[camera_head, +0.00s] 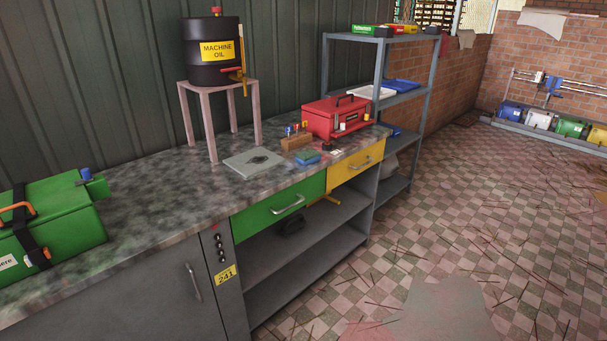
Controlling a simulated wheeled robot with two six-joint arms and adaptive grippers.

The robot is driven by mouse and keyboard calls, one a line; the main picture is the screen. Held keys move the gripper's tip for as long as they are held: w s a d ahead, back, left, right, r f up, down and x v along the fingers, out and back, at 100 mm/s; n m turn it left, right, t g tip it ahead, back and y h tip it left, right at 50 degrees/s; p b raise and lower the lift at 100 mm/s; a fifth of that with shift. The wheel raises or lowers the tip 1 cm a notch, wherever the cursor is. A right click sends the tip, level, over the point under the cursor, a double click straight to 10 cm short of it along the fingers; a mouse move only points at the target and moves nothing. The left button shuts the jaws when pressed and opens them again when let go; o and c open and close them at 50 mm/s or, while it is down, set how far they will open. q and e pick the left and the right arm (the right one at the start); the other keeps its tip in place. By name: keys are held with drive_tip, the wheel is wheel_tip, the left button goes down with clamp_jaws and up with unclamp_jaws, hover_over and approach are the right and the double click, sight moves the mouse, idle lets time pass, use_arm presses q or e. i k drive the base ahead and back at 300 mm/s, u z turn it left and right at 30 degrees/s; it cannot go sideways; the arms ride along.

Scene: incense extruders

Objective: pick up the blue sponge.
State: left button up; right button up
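A small blue block with some green on it, which looks like the blue sponge (307,158), lies flat on the speckled worktop (150,208). It is near the front edge, above the seam between the green drawer (270,212) and the yellow drawer (352,168). A wooden block with several colored-handled tools (297,142) stands just behind it. A grey plate with a dark stain (253,162) lies to its left. Neither of my grippers is in view.
A red toolbox (336,118) stands behind and right of the sponge. A black machine oil drum (211,52) sits on a pink stand (218,86). A green case (50,228) is at the left. Grey shelving (376,75) stands beyond the counter. The tiled floor (470,205) has scattered sticks.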

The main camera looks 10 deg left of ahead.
sight(305, 158)
drive_tip(key=z, duration=0.55)
drive_tip(key=i, duration=0.6)
drive_tip(key=z, duration=0.7)
drive_tip(key=i, duration=2.3)
drive_tip(key=u, duration=0.7)
